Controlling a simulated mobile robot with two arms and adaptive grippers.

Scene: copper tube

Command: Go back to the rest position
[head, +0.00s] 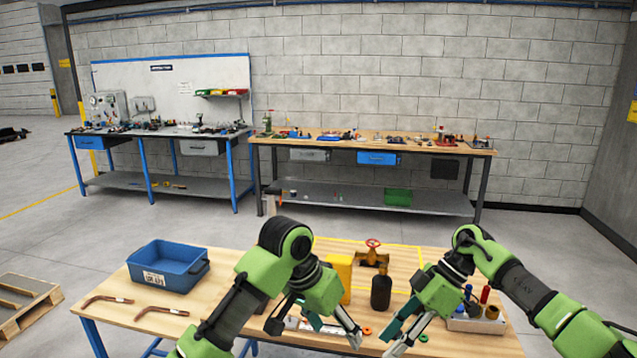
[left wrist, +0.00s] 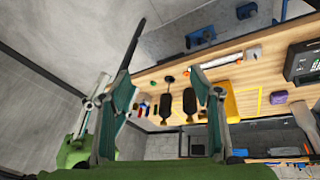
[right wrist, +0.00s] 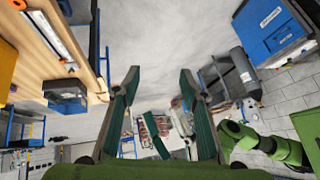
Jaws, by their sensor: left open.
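The task names no object. My left gripper (head: 316,328) is over the front middle of the wooden table (head: 225,318); its fingers are spread with nothing between them, as the left wrist view (left wrist: 161,76) also shows. My right gripper (head: 394,338) is over the table's right half, left of a small parts tray (head: 462,325). In the right wrist view (right wrist: 159,72) its fingers are apart and empty. Two bent copper tubes (head: 160,311) lie on the table at the left. My left arm hides part of the table.
A blue bin (head: 167,272) stands at the table's back left.

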